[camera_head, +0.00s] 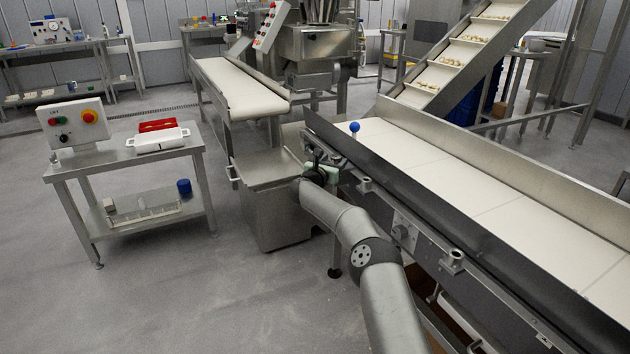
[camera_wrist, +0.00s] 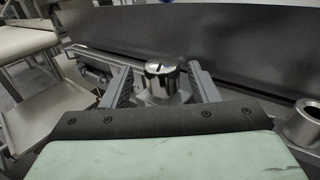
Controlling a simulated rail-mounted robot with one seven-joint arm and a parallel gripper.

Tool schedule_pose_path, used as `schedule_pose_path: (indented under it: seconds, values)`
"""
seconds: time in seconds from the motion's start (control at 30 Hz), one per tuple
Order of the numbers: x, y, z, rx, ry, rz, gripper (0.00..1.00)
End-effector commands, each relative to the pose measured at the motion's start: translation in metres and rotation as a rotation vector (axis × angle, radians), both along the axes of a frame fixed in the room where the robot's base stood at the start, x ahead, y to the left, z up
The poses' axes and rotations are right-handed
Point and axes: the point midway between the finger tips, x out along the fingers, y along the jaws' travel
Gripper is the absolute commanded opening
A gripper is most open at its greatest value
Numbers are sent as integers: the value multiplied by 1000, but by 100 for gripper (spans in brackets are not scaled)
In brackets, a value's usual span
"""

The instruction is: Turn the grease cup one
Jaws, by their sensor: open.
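A round steel grease cup (camera_wrist: 161,76) with a dark mark on its top stands upright in the wrist view, in front of the dark conveyor side wall. My gripper (camera_wrist: 160,88) is open, with one grey finger on each side of this cup. I cannot tell whether either finger touches it. In the head view my gripper (camera_head: 322,168) is at the left end of the conveyor's near side, and the cup there is not clearly visible. Two similar steel fittings sit along the same side, one nearby (camera_head: 365,184) and one farther right (camera_head: 454,260). No number shows on any cup.
The dark conveyor side wall (camera_wrist: 210,45) rises close behind the cup. Another round fitting (camera_wrist: 303,122) is at the right. A blue ball knob (camera_head: 354,127) stands above the conveyor edge. A steel side table (camera_head: 120,163) with a control box (camera_head: 75,124) stands left, with open floor before it.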

Motion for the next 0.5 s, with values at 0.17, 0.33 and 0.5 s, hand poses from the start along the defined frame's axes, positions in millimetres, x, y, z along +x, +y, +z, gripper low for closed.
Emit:
schedule_pose_path:
  seconds: [0.17, 0.33, 0.5]
  values:
    - [-23, 13, 1, -4, 1, 2, 55]
    - [-52, 30, 2, -4, 0, 2, 55]
    - [-86, 52, 2, -4, 0, 2, 55]
